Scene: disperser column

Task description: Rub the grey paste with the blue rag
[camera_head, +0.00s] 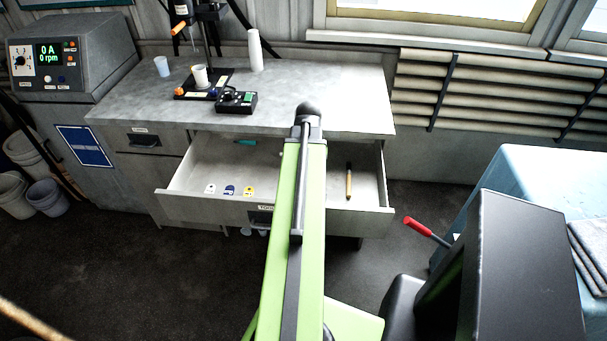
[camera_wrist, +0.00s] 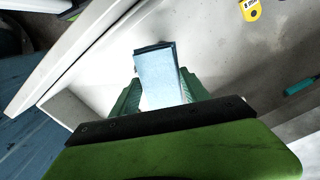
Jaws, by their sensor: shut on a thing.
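In the wrist view my gripper (camera_wrist: 160,97) is shut on a folded light blue rag (camera_wrist: 158,72). The rag sticks out past the green fingers, over the pale inside of the open drawer. In the head view my green arm reaches toward the open drawer (camera_head: 174,190), and it hides the gripper and the rag. I cannot make out any grey paste in either view.
The drawer holds coloured tags (camera_head: 229,190), a wooden-handled tool (camera_head: 349,182) and a teal-handled item (camera_head: 245,142). On the bench (camera_head: 330,90) stand a white cup (camera_head: 200,77), a white bottle (camera_head: 255,52) and a black control box (camera_head: 236,102). A blue-covered table (camera_head: 545,170) stands right.

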